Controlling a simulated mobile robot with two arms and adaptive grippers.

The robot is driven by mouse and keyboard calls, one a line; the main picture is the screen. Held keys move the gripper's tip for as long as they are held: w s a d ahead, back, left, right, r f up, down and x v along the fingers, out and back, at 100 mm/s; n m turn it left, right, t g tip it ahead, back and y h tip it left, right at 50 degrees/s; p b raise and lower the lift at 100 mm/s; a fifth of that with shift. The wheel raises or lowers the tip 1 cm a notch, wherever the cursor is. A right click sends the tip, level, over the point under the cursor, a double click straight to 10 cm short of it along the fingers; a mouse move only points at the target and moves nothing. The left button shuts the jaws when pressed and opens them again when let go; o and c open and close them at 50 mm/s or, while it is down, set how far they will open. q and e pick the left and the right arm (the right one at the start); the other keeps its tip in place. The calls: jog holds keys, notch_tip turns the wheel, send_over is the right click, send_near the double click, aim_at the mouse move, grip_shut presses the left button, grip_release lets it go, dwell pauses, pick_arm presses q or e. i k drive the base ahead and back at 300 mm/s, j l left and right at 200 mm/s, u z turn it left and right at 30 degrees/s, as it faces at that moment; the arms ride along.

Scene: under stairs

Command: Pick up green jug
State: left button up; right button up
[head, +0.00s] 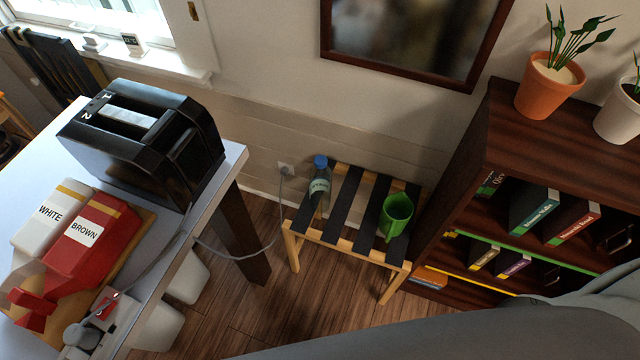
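The green jug (397,214) stands upright on a small slatted wooden stool (338,241) between the table and the bookshelf. It sits toward the right side of the stool's dark slats. A clear bottle with a blue cap (320,186) stands on the same stool, to the left of the jug. Neither of my grippers is in the head view. A grey shape, which seems to be part of my own body, crosses the bottom right.
A table (232,160) at left holds a black toaster (143,135), a white bag (52,214) and a red bag (84,232). A cord hangs beside the stool. A dark bookshelf (470,150) with potted plants (547,88) stands right. Wooden floor shows in front.

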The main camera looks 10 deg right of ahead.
aim_at(397, 209)
jog(key=z, duration=1.15)
jog(key=l, duration=0.3)
jog(key=i+u, duration=0.05)
